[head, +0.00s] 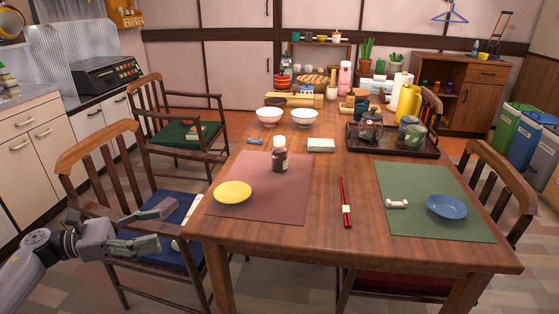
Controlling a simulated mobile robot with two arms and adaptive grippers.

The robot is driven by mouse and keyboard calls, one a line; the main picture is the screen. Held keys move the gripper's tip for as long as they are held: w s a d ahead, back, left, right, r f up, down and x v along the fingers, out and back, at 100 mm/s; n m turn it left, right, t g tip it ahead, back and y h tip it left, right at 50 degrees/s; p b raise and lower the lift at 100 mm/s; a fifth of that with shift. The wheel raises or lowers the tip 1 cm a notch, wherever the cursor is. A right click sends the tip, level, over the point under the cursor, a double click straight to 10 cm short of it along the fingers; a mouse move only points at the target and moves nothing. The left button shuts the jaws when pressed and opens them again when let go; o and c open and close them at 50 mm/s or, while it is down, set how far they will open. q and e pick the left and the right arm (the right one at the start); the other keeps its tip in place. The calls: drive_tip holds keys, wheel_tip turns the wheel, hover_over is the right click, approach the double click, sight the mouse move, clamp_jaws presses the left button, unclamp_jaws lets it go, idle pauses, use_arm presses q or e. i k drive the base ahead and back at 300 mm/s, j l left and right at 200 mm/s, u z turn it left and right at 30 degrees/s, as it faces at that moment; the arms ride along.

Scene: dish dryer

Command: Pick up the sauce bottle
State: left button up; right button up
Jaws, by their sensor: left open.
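The sauce bottle (280,157) is dark with a pale cap. It stands upright on the back right part of the pink placemat (274,199) on the wooden table. My left gripper (168,226) is at the lower left, beside the table's left edge and over the blue chair seat. It is open, with its fingers pointing right, and looks empty. It is apart from the bottle, which is farther back and to the right. My right gripper is not in the head view.
A yellow plate (233,192) lies in front of the bottle to the left. A tray (391,147) with a teapot stands to the right. A wooden chair (102,162) is close to my left arm.

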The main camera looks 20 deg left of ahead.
sight(278, 151)
drive_tip(key=i, duration=1)
